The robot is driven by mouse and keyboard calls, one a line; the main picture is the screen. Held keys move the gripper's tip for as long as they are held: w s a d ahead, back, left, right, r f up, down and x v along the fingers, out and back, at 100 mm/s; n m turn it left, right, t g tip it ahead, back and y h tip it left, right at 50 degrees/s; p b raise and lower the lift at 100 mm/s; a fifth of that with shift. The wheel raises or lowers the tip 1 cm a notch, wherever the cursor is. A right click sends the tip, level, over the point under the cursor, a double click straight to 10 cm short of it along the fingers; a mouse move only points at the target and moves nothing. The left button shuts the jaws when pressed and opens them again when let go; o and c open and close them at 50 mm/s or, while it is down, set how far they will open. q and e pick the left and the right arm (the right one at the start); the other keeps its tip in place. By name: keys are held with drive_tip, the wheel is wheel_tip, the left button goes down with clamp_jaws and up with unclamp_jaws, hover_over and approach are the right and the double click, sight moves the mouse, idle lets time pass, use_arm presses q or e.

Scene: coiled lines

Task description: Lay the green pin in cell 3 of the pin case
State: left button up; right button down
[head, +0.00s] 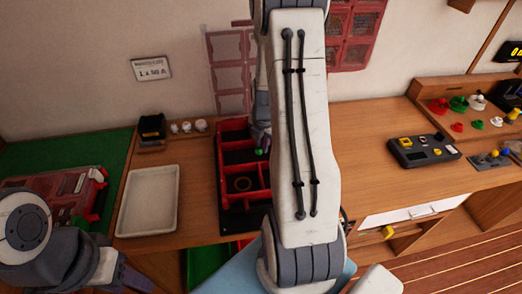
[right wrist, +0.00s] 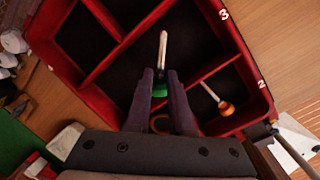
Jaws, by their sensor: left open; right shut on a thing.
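The pin case (head: 224,185) is a red open box with dark-floored cells, on the wooden bench. In the right wrist view its rim (right wrist: 262,106) carries the numbers 3 and 2. My right gripper (right wrist: 163,78) is shut on the green pin (right wrist: 162,52) at its green head; the pale shaft points away toward the cell beside the 3. I cannot tell whether the pin touches the floor. The green head also shows in the head view (head: 259,152), where my arm hides much of the case. My left gripper (head: 130,279) is open at the lower left, away from the case.
An orange-headed pin (right wrist: 225,107) lies in the cell by the 2. A white tray (head: 149,201) stands left of the case, a red case (head: 62,186) on a green mat. A dark device (head: 423,150) sits right.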

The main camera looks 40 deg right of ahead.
wheel_tip(320, 180, down, 3)
drive_tip(key=shift+f+p, duration=0.1)
drive_tip(key=shift+p, duration=0.4)
drive_tip(key=shift+f, duration=0.45)
drive_tip(key=shift+f, duration=0.2)
drive_tip(key=c, duration=0.8)
unclamp_jaws()
